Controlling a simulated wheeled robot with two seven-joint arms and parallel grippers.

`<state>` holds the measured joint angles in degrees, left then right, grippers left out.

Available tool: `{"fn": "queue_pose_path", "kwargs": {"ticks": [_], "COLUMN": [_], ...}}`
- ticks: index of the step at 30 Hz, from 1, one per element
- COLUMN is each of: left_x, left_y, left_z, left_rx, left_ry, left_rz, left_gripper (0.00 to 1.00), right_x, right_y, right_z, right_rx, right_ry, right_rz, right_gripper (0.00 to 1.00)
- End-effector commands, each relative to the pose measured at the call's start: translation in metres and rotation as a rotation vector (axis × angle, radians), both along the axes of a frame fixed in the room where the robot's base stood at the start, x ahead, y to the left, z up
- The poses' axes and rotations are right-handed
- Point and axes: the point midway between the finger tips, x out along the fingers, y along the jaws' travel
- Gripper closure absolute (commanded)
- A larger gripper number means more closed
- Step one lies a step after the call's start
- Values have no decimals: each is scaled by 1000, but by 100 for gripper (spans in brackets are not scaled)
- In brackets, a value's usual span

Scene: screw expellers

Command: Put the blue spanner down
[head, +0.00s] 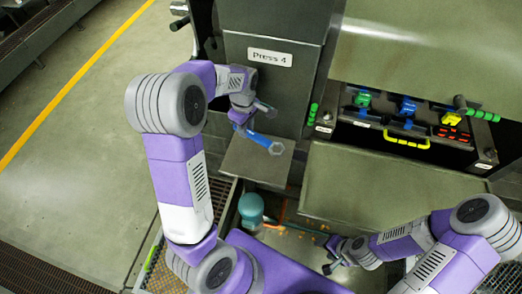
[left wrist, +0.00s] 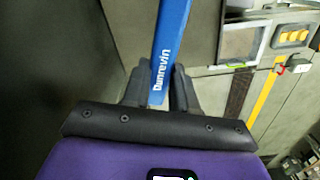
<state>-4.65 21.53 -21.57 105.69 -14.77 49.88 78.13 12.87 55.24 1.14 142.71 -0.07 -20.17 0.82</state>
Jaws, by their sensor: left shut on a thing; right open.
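The blue spanner (head: 257,137) is in my left gripper (head: 244,115), in front of the panel marked Press 4. Its grey open end (head: 276,148) points to the lower right, over a small grey shelf (head: 257,168). I cannot tell whether it touches the shelf. In the left wrist view, the blue handle (left wrist: 171,40) stands between the two dark fingers of the left gripper (left wrist: 159,85), which are shut on it. My right gripper (head: 337,256) is open and holds nothing that I can see, low at the right of the middle.
A teal rounded object (head: 251,207) stands below the shelf. Open floor (head: 75,130) is at the left.

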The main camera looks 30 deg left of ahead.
Motion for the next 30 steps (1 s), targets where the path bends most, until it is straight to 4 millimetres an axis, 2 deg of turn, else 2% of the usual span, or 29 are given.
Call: {"fn": "queue_pose_path", "kwargs": {"ticks": [4,12,17,24,30], "left_x": [6,6,6,6,6], "left_y": [-2,-2,-2,-2,-2], "left_z": [-15,-62,-73,-104,-106], "left_rx": [0,-1,-1,-1,-1], "left_ry": [4,3,1,3,-1], "left_rz": [-54,-56,-56,-56,-56], "left_gripper": [100,100,100,100,100], "right_x": [0,0,0,0,0], "right_y": [0,0,0,0,0], "right_z": [2,0,0,-1,-1], "right_rx": [0,0,0,0,0], "right_ry": [0,1,0,0,0], "right_rz": [0,0,0,0,0], "right_gripper": [43,43,43,43,43]}}
